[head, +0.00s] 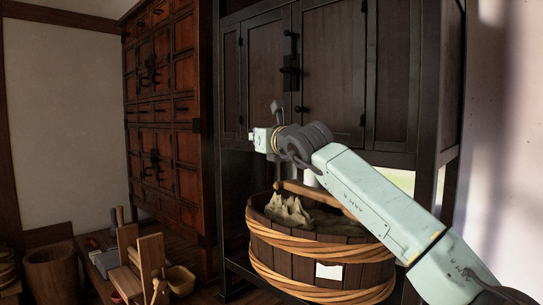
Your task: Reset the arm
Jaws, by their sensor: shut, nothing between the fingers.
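My arm (375,195) reaches in from the lower right, over a wooden tub. Its wrist end is in front of the dark cabinet doors. The finger detail is too small to make out.
The round wooden tub (290,254), bound with rope, holds a pale jagged heap (287,210). A dark cabinet (335,60) stands close behind; a reddish chest (160,100) is further left.

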